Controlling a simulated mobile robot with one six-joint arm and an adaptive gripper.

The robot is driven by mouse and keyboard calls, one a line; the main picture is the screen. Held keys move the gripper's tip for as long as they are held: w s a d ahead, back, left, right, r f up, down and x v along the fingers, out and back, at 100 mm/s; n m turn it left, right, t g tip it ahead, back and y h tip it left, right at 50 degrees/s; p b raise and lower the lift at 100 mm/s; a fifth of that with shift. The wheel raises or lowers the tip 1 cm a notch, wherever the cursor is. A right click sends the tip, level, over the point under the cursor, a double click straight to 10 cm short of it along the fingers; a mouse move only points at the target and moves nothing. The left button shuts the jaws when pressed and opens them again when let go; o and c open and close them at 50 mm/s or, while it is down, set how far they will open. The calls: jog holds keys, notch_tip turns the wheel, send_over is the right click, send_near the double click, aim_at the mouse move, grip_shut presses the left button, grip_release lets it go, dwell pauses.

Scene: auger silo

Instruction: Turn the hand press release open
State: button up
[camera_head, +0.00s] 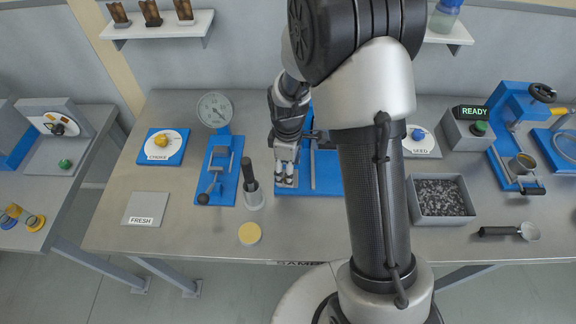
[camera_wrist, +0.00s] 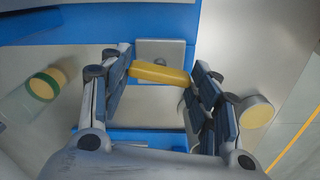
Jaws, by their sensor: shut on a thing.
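My gripper (camera_head: 287,179) points down over the blue base (camera_head: 322,181) of a press in the middle of the bench. In the wrist view my gripper (camera_wrist: 160,74) has its fingers on the two ends of a short yellow bar (camera_wrist: 158,73), which looks like the release handle. The bar lies slightly tilted across the gap, in front of a grey square plate (camera_wrist: 160,47) on the blue base. In the head view the bar is hidden by my gripper, and my arm covers the right part of the base.
Left of my gripper stand a grey cup with a dark handle (camera_head: 253,188), a yellow disc (camera_head: 249,234) and a blue gauge press (camera_head: 216,170). A tray of dark grains (camera_head: 441,198) and a scoop (camera_head: 510,232) lie right of my arm. The bench front left is fairly clear.

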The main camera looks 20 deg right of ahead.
jog(key=shift+n, duration=1.1)
jog(key=o, duration=1)
jog(key=shift+o, duration=0.2)
notch_tip(320, 180, up, 12)
